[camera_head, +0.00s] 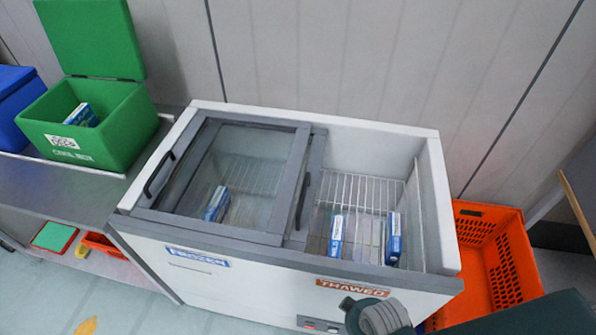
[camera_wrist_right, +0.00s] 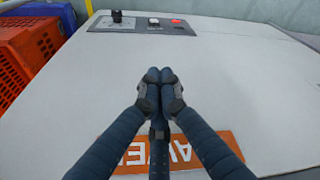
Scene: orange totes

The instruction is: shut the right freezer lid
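The white freezer (camera_head: 260,268) has grey-framed sliding glass lids. The right freezer lid (camera_head: 299,190) appears slid over the left half, overlapping the left lid (camera_head: 185,170); a dark upright handle (camera_head: 303,200) shows near its right edge. The right half is open, with a wire basket and blue-white boxes (camera_head: 336,236) inside. My right gripper shows only partly at the bottom of the head view, by the freezer's front. In the right wrist view its fingers (camera_wrist_right: 160,76) are together and empty, before the front panel with the orange THAWED label (camera_wrist_right: 225,143). My left gripper is out of view.
An orange crate (camera_head: 519,262) stands right of the freezer. A grey counter (camera_head: 60,178) at left holds an open green cool box (camera_head: 115,130) and a blue box (camera_head: 10,85). A wall stands behind.

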